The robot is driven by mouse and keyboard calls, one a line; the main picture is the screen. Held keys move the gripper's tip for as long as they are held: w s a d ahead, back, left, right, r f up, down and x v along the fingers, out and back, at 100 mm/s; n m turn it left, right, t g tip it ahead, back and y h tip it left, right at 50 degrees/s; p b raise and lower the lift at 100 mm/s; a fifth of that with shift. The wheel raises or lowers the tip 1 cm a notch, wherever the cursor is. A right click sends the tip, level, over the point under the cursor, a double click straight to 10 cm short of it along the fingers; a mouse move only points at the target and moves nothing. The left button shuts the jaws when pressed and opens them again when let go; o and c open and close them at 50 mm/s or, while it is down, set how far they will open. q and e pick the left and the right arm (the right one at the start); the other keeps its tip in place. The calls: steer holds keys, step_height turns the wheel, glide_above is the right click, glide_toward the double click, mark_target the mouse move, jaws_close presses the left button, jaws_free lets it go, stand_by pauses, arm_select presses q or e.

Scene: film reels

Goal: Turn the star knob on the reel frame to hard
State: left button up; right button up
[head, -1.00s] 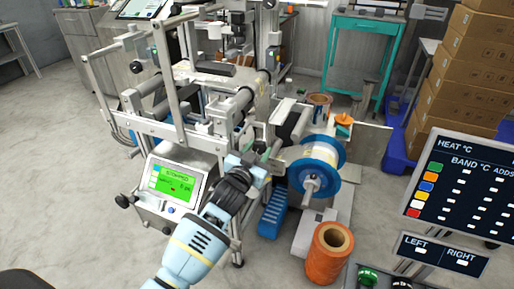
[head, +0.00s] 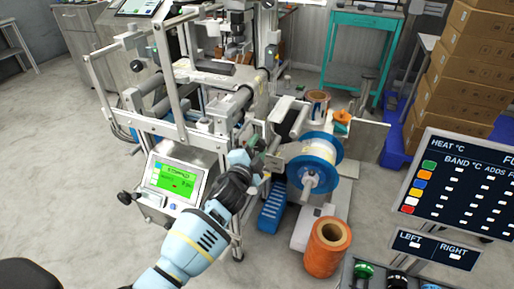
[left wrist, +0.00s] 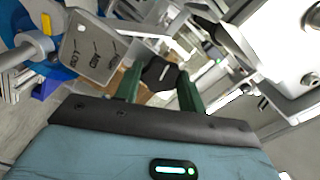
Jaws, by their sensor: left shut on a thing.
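My left gripper (head: 259,157) is at the reel frame (head: 215,140), just left of the blue reel (head: 314,161). In the left wrist view its two green fingers (left wrist: 160,88) are closed on the dark star knob (left wrist: 159,72), one on each side. The knob's pointing direction cannot be told. In the head view the knob is hidden by the gripper. My right gripper is in neither view.
An orange spool (head: 328,247) stands at the lower right. A control box with a green screen (head: 174,182) is left of my arm. A dark heat panel (head: 459,185) and cartons (head: 476,70) are at the right. Open floor lies at the left.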

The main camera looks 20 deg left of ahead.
arm_select(q)
steer(key=shift+m, duration=0.9)
steer(key=o, duration=1)
steer(key=shift+s, duration=0.1)
steer(key=shift+s, duration=0.3)
steer(key=shift+s+a+p, duration=0.1)
steer(key=shift+s+p, duration=0.55)
steer(key=shift+s, duration=2.85)
